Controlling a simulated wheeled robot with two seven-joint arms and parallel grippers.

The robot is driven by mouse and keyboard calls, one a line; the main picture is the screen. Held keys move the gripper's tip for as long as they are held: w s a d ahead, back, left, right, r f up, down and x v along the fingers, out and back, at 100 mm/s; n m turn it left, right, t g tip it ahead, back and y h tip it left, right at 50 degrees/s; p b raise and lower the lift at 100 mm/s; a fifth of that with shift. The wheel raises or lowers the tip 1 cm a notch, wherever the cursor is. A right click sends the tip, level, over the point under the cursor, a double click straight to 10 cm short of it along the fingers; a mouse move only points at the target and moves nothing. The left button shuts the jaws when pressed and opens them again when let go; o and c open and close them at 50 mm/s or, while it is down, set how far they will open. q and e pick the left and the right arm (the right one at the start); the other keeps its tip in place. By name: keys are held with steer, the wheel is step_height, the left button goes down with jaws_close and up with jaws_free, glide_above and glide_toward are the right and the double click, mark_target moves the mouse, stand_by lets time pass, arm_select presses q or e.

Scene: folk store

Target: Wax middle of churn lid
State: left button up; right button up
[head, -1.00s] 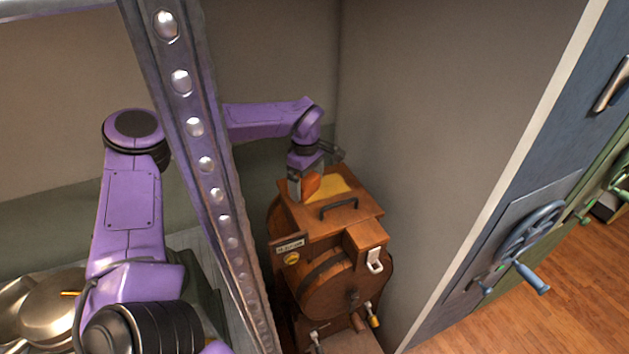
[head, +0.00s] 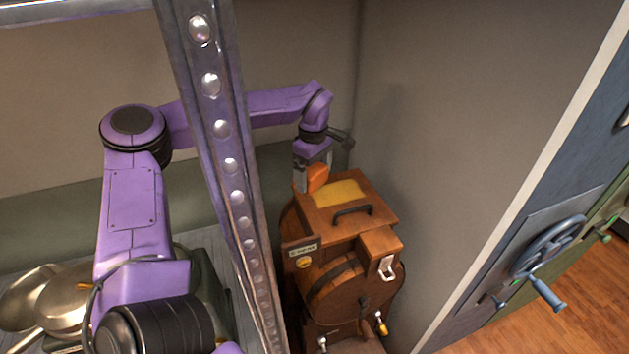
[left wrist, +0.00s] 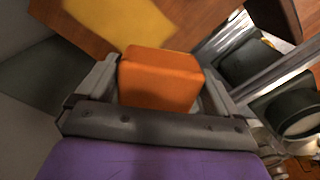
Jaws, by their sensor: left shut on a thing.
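The wooden churn (head: 340,285) stands in the corner, its flat wooden lid (head: 383,213) on top with a dark handle (head: 352,209). A yellow waxy patch (head: 340,193) covers part of the lid's middle; it also shows in the left wrist view (left wrist: 120,20). My left gripper (head: 312,174) is shut on an orange block (head: 317,178), which fills the space between the fingers in the left wrist view (left wrist: 160,80). The block is at the lid's far left edge, beside the yellow patch. I cannot tell whether it touches the lid. My right gripper is not in view.
A riveted metal post (head: 235,190) crosses in front of my left arm. Metal pans (head: 65,300) lie at the lower left. Walls close in behind and right of the churn. A blue door with a handwheel (head: 548,247) stands at the right.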

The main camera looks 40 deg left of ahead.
arm_select(q)
steer(key=shift+r, duration=0.4)
steer(key=shift+r, duration=1.55)
